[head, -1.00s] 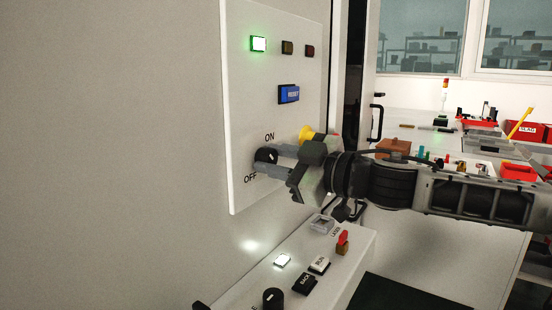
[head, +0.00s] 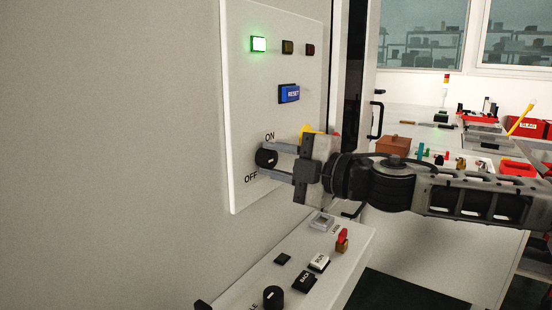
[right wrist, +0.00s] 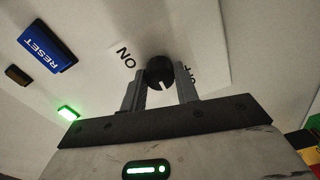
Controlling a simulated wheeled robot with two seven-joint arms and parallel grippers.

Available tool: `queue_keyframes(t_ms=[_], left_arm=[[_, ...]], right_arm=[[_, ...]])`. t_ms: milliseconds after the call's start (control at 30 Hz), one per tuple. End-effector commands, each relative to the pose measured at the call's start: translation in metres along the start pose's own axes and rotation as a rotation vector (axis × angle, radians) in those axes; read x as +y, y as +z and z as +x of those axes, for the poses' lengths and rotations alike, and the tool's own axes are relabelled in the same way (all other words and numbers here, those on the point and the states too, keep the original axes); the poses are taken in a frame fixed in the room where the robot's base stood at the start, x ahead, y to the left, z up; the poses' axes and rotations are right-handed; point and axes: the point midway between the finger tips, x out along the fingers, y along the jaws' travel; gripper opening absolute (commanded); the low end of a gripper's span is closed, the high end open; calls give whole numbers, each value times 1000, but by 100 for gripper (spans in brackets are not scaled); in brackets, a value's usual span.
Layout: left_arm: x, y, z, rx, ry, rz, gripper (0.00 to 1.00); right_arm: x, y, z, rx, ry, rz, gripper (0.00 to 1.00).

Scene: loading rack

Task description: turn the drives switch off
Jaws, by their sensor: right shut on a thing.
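The drives switch is a black round knob (head: 266,157) on the white wall panel (head: 245,110), with ON printed above it and OFF at its lower left. My right gripper (head: 273,160) reaches it from the right and is shut on it, one finger above and one below. In the right wrist view the knob (right wrist: 160,71) sits between the two fingertips (right wrist: 161,80), with a short white mark on its face. The ON label is left of it there; the OFF label is partly hidden by a finger. My left gripper is not in view.
A yellow part (head: 308,130) shows partly behind my gripper. A lower console (head: 340,255) carries buttons, a red part and another black knob (head: 273,297). A bench stands at the right.

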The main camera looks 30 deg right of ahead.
Motion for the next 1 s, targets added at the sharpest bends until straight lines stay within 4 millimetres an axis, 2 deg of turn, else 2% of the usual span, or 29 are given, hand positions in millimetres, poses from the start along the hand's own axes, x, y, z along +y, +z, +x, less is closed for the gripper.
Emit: queue_keyframes(t_ms=[667,700,767,1000], left_arm=[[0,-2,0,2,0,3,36],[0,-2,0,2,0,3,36],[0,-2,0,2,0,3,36],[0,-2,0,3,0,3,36]], right_arm=[[0,-1,0,2,0,-62,8],[0,-1,0,2,0,-62,39],[0,-1,0,2,0,-61,52],[0,0,0,1,0,-59,52]])
